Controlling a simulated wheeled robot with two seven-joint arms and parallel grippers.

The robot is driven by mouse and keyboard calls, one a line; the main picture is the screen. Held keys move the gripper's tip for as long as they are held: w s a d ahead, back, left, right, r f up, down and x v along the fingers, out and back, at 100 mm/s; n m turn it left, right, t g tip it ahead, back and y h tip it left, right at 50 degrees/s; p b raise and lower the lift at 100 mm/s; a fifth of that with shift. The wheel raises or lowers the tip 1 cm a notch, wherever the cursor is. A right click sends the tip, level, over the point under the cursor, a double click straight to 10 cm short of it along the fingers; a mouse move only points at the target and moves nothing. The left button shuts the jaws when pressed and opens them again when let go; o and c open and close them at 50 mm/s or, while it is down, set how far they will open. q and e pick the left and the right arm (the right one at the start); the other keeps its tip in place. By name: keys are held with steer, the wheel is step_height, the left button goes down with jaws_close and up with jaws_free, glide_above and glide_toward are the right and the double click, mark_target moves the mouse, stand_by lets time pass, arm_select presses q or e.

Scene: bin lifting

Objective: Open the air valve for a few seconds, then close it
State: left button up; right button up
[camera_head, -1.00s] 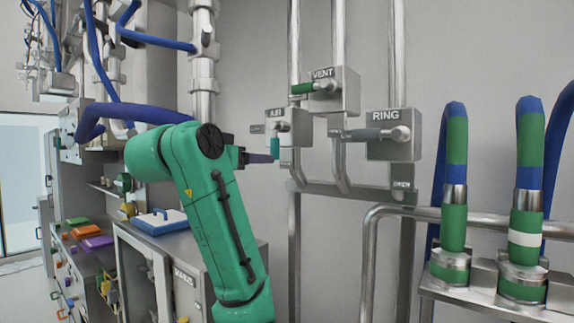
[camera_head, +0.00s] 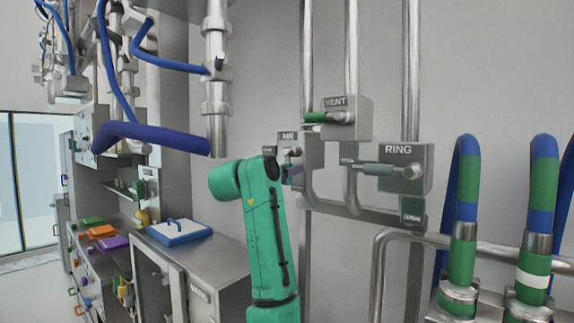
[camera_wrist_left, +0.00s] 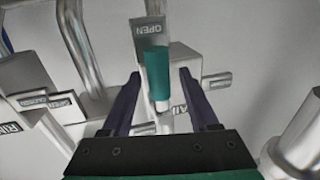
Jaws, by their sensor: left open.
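The air valve box (camera_head: 312,152) is grey and wall-mounted, below and left of the VENT box in the head view. Its teal handle (camera_wrist_left: 157,75) lies along the OPEN plate (camera_wrist_left: 148,38) in the upside-down left wrist view. The AIR label (camera_wrist_left: 180,107) is partly hidden behind the handle and a finger. My left gripper (camera_wrist_left: 160,74) is open, with its dark fingers on either side of the handle and a visible gap at each side. In the head view the left gripper (camera_head: 293,172) is small beside the valve, and the handle is hard to make out. My right gripper is not in view.
The VENT valve (camera_head: 352,120) with a green handle is just above right. The RING valve (camera_head: 415,170) with a grey handle is further right. Vertical pipes (camera_head: 410,70) and a rail (camera_head: 375,213) run close by. A counter with a blue-edged tray (camera_head: 178,232) stands left.

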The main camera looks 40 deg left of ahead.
arm_select(q)
jaws_close()
stand_by(1.4)
